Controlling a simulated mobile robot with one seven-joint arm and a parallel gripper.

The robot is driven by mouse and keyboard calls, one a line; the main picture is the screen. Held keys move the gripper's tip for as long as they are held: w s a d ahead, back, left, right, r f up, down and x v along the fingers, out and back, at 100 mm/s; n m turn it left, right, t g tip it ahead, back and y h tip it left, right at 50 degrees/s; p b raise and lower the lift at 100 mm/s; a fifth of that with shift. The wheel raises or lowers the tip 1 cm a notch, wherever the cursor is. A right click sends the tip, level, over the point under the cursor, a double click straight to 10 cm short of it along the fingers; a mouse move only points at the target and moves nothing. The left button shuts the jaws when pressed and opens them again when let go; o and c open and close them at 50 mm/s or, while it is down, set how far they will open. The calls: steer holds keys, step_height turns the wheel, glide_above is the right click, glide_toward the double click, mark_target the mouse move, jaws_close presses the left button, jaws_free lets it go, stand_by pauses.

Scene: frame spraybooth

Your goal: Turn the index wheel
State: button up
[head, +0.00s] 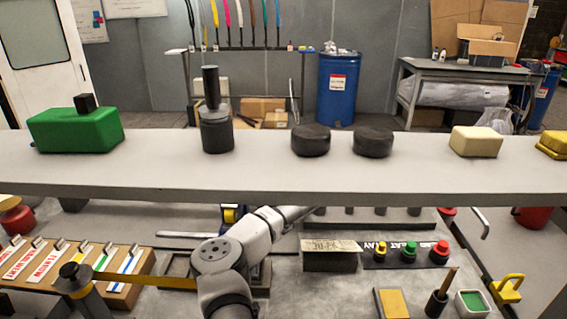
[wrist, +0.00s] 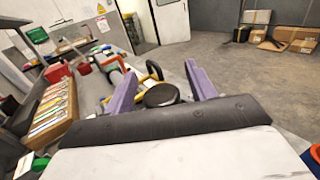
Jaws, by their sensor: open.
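My gripper (wrist: 161,76) shows in the wrist view as two purple fingers held wide apart, with nothing clamped between them. A dark round disc (wrist: 162,95) shows between and beyond the fingers; I cannot tell whether it is the index wheel or how far off it is. A yellow-and-black ring (wrist: 153,71) shows just behind that disc. In the head view my arm reaches under the raised grey shelf, and the shelf hides my gripper. No part in the head view can be clearly named as the index wheel.
The raised shelf (head: 300,178) spans the head view, carrying a green block (head: 75,132), a dark handled cylinder (head: 216,133) and two black discs. Below it are a labelled card rack (head: 132,285), coloured buttons (head: 410,250) and a yellow padlock-like piece (head: 508,287). Open floor (wrist: 235,75) lies right.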

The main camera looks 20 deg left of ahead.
steer(key=b+v, duration=0.3)
steer(key=v, duration=1)
steer(key=shift+d, duration=0.2)
steer(key=shift+c, duration=0.3)
